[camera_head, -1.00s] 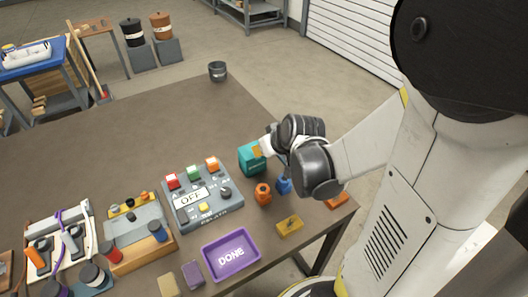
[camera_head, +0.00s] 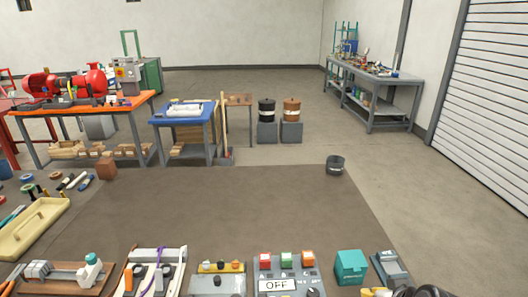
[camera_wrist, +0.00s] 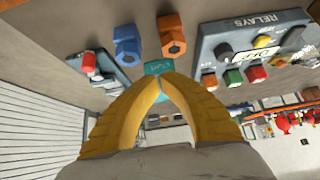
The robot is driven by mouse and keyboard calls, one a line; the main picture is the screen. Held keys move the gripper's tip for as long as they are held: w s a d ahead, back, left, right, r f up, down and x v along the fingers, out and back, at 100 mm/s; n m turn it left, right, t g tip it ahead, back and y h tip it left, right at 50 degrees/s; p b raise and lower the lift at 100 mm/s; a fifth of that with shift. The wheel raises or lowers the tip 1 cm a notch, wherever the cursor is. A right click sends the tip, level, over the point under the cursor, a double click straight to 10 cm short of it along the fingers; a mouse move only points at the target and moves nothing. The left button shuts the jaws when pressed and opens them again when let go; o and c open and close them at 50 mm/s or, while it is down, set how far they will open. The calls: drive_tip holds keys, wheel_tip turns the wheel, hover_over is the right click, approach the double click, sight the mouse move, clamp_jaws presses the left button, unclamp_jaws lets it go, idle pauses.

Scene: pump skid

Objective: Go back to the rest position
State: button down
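My gripper (camera_wrist: 164,80) shows in the wrist view with its two yellow fingers arching together and meeting at the tips. It is shut, with nothing seen between the tips. Beyond the tips is the teal box (camera_wrist: 157,67), which also stands near the bottom right of the head view (camera_head: 350,267). A blue fitting (camera_wrist: 127,44) and an orange fitting (camera_wrist: 172,36) are close to the fingers in the wrist view. In the head view, only parts of what looks like my arm show at the bottom edge, right of centre.
The relay panel (camera_head: 285,275) reads OFF at the bottom of the head view; it also shows in the wrist view (camera_wrist: 255,48). A grey device (camera_head: 390,268) sits right of the teal box. The brown table surface (camera_head: 215,205) is widely clear.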

drive_tip(key=s+a+r, duration=0.4)
drive_tip(key=a+r, duration=0.5)
drive_tip(key=r, duration=0.3)
drive_tip(key=shift+s+a+g, duration=0.2)
drive_tip(key=shift+s+g, duration=0.1)
drive_tip(key=shift+r, duration=0.15)
